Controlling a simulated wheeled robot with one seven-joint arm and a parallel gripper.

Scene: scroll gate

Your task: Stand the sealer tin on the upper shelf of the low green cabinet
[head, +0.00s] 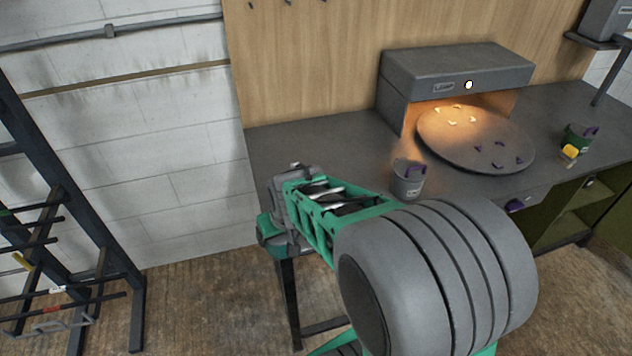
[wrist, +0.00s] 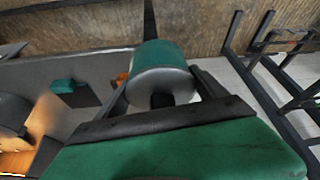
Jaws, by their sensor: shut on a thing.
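My gripper (wrist: 161,78) is shut on a tin (wrist: 160,57) with a green side and a pale grey end, its fingers on either side of it. No label shows, so I cannot tell if it is the sealer tin. In the head view my arm reaches to the bench's left front corner; the grip itself is mostly hidden. The low green cabinet (head: 571,222) is at the far right, under the bench. Its front is partly open to an inside shelf, and its left part is hidden.
A grey tin (head: 408,180) stands at the front edge, a green tin (head: 577,137) with a yellow patch at the right. A dark rack (head: 60,235) stands left. Floor between is clear.

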